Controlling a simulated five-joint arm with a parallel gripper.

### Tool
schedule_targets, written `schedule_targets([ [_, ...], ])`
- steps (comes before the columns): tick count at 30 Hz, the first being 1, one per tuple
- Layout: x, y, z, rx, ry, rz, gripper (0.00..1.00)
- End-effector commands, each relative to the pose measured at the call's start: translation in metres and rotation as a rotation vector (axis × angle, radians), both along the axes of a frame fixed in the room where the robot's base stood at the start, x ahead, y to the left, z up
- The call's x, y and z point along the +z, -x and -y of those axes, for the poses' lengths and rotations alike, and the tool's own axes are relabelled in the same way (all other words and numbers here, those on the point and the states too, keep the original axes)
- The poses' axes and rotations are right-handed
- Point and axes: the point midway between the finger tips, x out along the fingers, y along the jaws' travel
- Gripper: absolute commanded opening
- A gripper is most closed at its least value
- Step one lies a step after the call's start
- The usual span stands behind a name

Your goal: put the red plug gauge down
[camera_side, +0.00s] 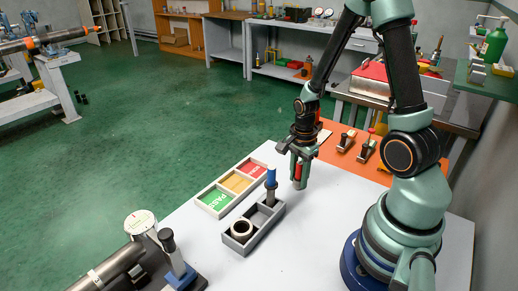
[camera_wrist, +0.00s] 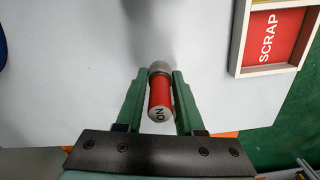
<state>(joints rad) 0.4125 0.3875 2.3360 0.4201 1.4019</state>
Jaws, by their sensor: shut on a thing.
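My gripper (camera_side: 300,184) points down over the white tabletop (camera_side: 330,215), to the right of the sorting tray. The red plug gauge (camera_wrist: 160,92) is between my two fingers in the wrist view, gripped by its red handle, with a grey metal end and the letters "NO" on the other end. A strip of its red handle (camera_side: 298,171) shows between the fingers in the side view.
A sorting tray has a red SCRAP bay (camera_wrist: 268,38), a yellow bay and a green PASS bay (camera_side: 215,200).

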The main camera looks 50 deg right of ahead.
Motion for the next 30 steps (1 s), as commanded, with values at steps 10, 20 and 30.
schedule_targets([
  [10,-0.003,0.000,0.000,0.000,0.000,0.001,0.00],
  [20,-0.005,0.000,0.000,0.000,0.000,0.001,0.67],
  [30,0.007,-0.001,0.000,0.000,0.002,0.005,0.67],
])
